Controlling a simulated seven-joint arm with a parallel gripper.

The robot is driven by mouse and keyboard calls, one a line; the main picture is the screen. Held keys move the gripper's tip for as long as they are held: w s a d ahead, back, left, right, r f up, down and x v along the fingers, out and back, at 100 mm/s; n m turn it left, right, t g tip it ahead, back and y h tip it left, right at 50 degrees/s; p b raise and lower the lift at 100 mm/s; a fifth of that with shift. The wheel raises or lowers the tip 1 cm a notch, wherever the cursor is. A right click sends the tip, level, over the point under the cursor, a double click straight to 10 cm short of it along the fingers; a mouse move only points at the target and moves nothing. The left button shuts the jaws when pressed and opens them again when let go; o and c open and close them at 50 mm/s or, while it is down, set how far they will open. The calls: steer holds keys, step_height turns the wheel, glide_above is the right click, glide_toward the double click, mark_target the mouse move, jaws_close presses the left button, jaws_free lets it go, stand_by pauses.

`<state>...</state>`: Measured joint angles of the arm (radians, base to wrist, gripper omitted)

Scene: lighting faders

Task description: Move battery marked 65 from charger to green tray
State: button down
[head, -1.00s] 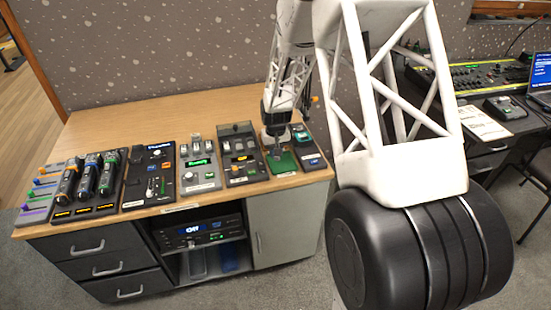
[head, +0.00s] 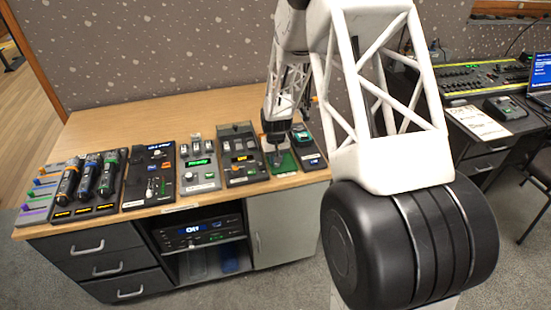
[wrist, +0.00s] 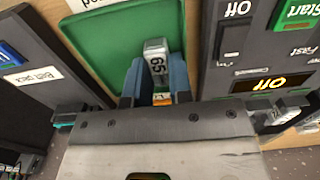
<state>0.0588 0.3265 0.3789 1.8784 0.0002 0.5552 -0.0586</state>
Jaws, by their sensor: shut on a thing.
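The battery marked 65 (wrist: 156,62) is a small grey block with a dark number and an orange-yellow end. My gripper (wrist: 156,80) is shut on it, with a blue finger on each side. The battery is over the green tray (wrist: 100,45); I cannot tell whether it touches the tray floor. In the head view the green tray (head: 288,164) lies near the table's right end, with my gripper (head: 277,162) above it. The battery is too small to make out there.
A dark unit with an amber display (head: 243,158) stands left of the tray, with Off and Start markings in the wrist view. A dark panel (head: 309,158) stands close on the right. Further left are a grey unit with a green display (head: 198,162) and several other panels.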

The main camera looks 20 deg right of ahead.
steer(key=shift+f, duration=0.15)
steer(key=c, duration=1)
jaws_free()
step_height(320, 180, up, 12)
steer(key=shift+r, duration=0.15)
stand_by(0.4)
